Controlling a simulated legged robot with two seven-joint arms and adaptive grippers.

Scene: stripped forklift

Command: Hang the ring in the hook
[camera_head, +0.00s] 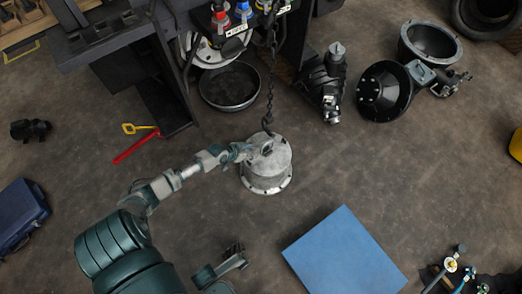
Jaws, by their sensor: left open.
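A grey metal cylinder (266,171) with a bolted flange stands upright on the floor near the middle. A small ring-like fitting (266,148) shows on its top; its exact shape is too small to tell. A dark hook (267,127) hangs at the lower end of a chain (271,75), just above the fitting. In this view I cannot tell whether hook and fitting touch. My left gripper (243,151) is open, at the upper left edge of the cylinder, close to the fitting and below left of the hook.
The dark forklift frame (150,85) stands behind, with a round pan (230,86) below it. Black machine parts (384,91) lie at the back right. A red and yellow tool (137,143) lies left. A blue panel (344,252) lies front right. Floor right of the cylinder is clear.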

